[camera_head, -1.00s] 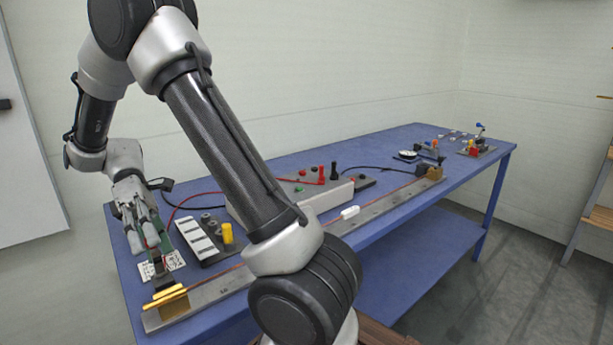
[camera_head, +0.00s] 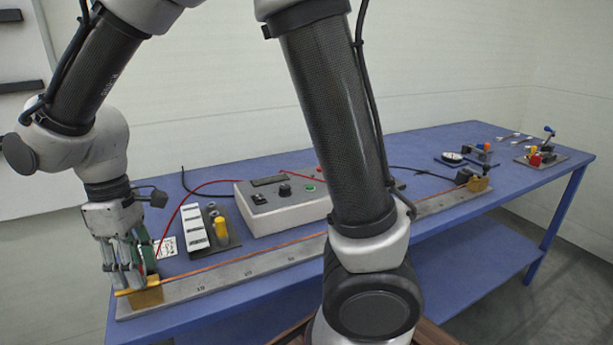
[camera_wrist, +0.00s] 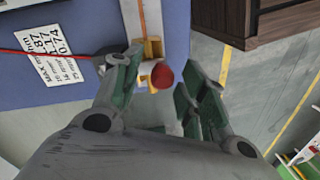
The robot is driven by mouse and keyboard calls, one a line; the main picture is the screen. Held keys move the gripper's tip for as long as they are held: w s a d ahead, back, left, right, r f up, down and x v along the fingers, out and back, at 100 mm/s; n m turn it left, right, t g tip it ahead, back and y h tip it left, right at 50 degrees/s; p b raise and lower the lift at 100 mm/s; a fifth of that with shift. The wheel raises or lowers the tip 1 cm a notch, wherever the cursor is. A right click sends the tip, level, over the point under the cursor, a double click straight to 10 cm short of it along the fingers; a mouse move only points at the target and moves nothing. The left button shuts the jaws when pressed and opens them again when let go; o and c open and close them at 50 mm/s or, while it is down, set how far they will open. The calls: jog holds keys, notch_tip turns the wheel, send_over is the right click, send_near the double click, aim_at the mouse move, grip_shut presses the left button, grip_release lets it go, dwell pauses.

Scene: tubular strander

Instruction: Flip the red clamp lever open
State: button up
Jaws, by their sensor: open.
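The red clamp lever shows as a round red knob (camera_wrist: 162,75) in the wrist view, beside a brass-yellow clamp block (camera_wrist: 152,47). It lies between the two open green-padded fingers of my gripper (camera_wrist: 161,68); I cannot tell whether either finger touches it. In the head view the same brass block (camera_head: 148,298) sits at the left end of the long grey rail (camera_head: 210,284). My gripper (camera_head: 127,283) points down right at this block, and its fingers hide the red knob there. My gripper holds nothing that I can see.
The rail stands on the blue table (camera_head: 410,155), with a copper-coloured wire (camera_head: 240,256) along it. A dark cabinet (camera_wrist: 245,22) stands past the table edge.

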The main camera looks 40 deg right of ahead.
jog(key=shift+s+f+t, duration=0.35)
jog(key=shift+t, duration=0.15)
notch_tip(320, 180, up, 8)
jog(key=shift+w, duration=0.15)
jog(key=s+d+r+m+t, duration=0.1)
jog(key=s+d+m, duration=0.1)
jog(key=d, duration=0.7)
jog(key=s+d+r+m+t, duration=0.1)
jog(key=s+d+m, duration=0.2)
jog(key=d, duration=0.7)
jog(key=s+d+r+m+t, duration=0.1)
jog(key=s+d+r+m, duration=0.1)
jog(key=d, duration=0.8)
jog(key=shift+s+m, duration=0.45)
jog(key=shift+m, duration=0.55)
